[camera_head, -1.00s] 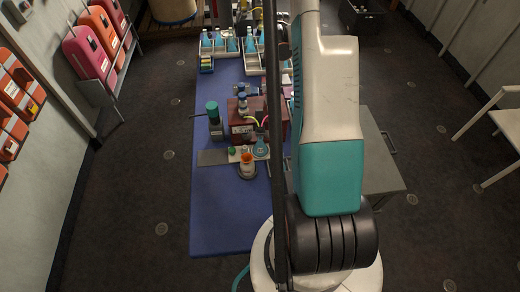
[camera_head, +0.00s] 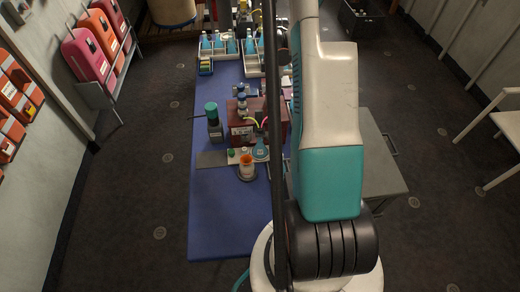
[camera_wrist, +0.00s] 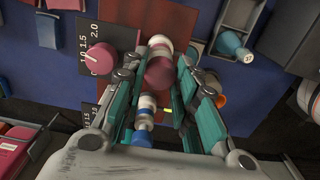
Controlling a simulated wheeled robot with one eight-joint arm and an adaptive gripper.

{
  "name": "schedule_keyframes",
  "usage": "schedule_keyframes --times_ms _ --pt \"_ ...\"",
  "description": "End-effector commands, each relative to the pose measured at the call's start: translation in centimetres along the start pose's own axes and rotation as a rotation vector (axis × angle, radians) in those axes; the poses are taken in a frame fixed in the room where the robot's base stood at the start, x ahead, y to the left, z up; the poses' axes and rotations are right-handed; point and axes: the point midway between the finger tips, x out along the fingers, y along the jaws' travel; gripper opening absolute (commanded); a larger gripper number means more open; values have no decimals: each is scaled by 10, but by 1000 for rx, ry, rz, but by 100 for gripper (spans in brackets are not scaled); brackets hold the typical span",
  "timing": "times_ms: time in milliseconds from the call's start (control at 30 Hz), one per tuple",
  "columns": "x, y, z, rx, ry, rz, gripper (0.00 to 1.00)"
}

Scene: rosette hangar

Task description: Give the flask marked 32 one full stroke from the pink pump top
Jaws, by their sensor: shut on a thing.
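In the wrist view my gripper (camera_wrist: 160,68) has its two teal-padded fingers closed on a round, dull pink top (camera_wrist: 159,74). It looks like the pink pump top, with a pale ringed part (camera_wrist: 159,42) just beyond it. A small blue flask (camera_wrist: 230,43) sits in a grey holder at the upper right; its label reads 32 or 37, too small to be sure. In the head view a blue flask (camera_head: 261,152) stands in front of the red-brown block (camera_head: 273,125); its number is unreadable there. My arm hides the gripper in the head view.
A pink dial (camera_wrist: 98,57) on a black scale plate lies left of the fingers. A blue-and-white top (camera_wrist: 144,122) shows between them. In the head view a teal-capped bottle (camera_head: 214,122) and an orange cup (camera_head: 246,166) stand nearby. The blue table's front (camera_head: 225,220) is clear.

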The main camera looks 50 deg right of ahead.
Motion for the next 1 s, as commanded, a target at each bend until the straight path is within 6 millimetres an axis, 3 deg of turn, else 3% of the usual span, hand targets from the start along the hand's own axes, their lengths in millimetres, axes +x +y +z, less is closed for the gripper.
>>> schedule_keyframes --times_ms 1000 --pt "-17 0 0 0 0 1 11"
